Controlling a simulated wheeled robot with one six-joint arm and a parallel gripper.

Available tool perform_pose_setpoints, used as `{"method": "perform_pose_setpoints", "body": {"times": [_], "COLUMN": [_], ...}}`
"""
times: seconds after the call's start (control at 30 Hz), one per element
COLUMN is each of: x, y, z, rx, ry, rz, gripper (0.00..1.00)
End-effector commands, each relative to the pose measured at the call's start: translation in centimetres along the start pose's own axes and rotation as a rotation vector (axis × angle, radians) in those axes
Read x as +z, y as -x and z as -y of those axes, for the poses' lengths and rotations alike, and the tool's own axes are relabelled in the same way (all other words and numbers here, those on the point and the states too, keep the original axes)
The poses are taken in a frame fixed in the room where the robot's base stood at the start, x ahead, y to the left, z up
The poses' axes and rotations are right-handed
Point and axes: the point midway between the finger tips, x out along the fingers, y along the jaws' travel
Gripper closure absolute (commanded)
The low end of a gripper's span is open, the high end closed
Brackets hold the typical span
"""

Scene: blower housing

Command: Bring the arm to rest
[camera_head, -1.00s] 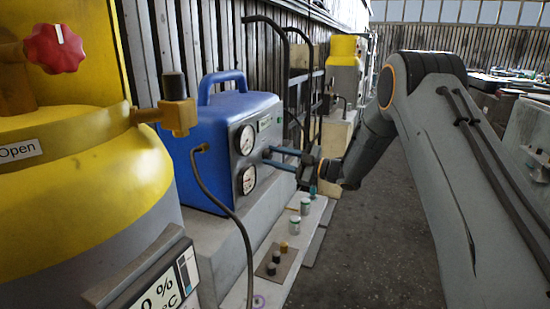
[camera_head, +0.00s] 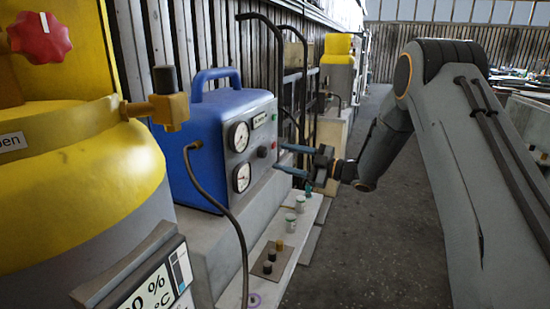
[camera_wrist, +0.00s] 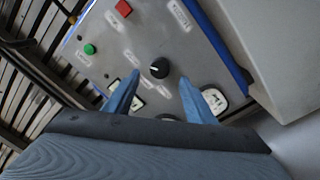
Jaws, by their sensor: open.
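My gripper (camera_head: 290,161) is in front of the grey panel of a blue case (camera_head: 218,110) in the head view. Its two blue fingers are apart, with nothing between them that it holds. In the wrist view the open fingers (camera_wrist: 165,105) point at the grey panel (camera_wrist: 150,42). The panel carries a black knob (camera_wrist: 159,68), a green button (camera_wrist: 90,49) and a red switch (camera_wrist: 124,7). Two dials show on the panel in the head view. I cannot tell the exact gap between the fingertips and the panel.
A yellow and grey tank (camera_head: 75,160) with a red knob stands at the near left. Small jars (camera_head: 291,221) and a plate with small caps (camera_head: 269,262) lie on the low ledge below the case. The floor (camera_head: 360,250) to the right of the ledge is clear.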

Motion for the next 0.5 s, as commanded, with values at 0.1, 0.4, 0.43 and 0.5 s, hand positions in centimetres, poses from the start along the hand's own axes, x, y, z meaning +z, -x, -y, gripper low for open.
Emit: {"method": "perform_pose_setpoints", "body": {"times": [0.1,0.4,0.43,0.5], "x": [0.1,0.0,0.0,0.0], "y": [1.4,2.0,2.0,2.0], "z": [0.0,0.0,0.0,0.0], "rx": [0.001,-0.001,-0.001,0.000], "ry": [-0.001,0.000,0.000,0.000], "rz": [0.000,-0.001,-0.001,0.000], "gripper": [0.50,0.50,0.50,0.50]}}
